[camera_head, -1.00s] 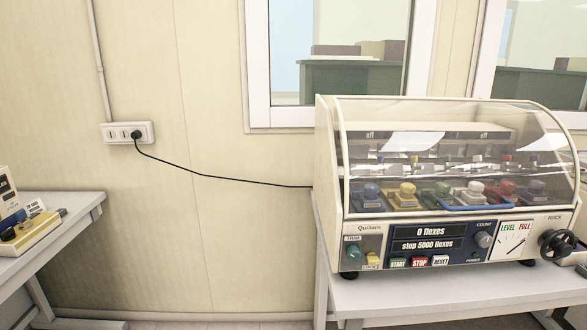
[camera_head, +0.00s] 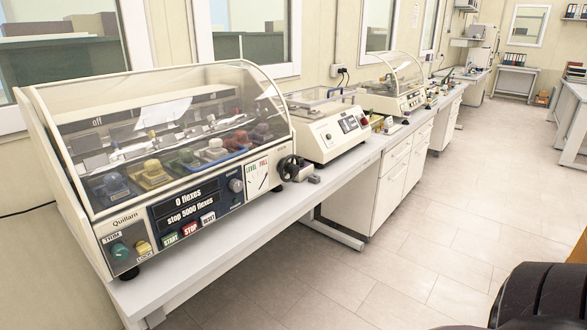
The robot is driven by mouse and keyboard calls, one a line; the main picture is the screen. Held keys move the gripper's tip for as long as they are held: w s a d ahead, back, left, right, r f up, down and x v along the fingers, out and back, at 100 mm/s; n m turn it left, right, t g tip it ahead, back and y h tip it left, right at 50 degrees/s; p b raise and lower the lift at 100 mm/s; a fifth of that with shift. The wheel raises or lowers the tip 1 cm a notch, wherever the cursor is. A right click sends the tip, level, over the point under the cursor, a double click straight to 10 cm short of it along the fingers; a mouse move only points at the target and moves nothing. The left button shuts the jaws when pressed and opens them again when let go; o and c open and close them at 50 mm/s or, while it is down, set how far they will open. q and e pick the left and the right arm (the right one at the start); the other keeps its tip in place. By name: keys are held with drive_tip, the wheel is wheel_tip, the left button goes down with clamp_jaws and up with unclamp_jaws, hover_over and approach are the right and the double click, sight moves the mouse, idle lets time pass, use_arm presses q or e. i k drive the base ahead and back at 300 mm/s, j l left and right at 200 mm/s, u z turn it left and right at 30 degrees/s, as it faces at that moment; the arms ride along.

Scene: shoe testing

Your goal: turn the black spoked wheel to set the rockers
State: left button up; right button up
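The black spoked wheel (camera_head: 289,168) is on the right end of the cream flexing machine (camera_head: 75,183), low down by the bench top. It is small and seen at a slant, so its exact angle is hard to tell. The white LEVEL/FULL dial (camera_head: 257,177) is on the front panel beside the wheel. The rockers are under the clear cover (camera_head: 150,100), with colored shoe pieces on them. The display (camera_head: 183,206) reads 0 flexes, stop 5000 flexes. Neither gripper shows in the view.
The machine stands on a long grey bench (camera_head: 225,238). A second cream machine (camera_head: 328,135) stands right of the wheel, with a small grey block (camera_head: 313,179) on the bench between. A dark rounded shape fills the bottom right corner, perhaps part of me. The tiled floor (camera_head: 400,215) is clear.

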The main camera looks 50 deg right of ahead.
sight(290, 168)
drive_tip(key=z, duration=1.45)
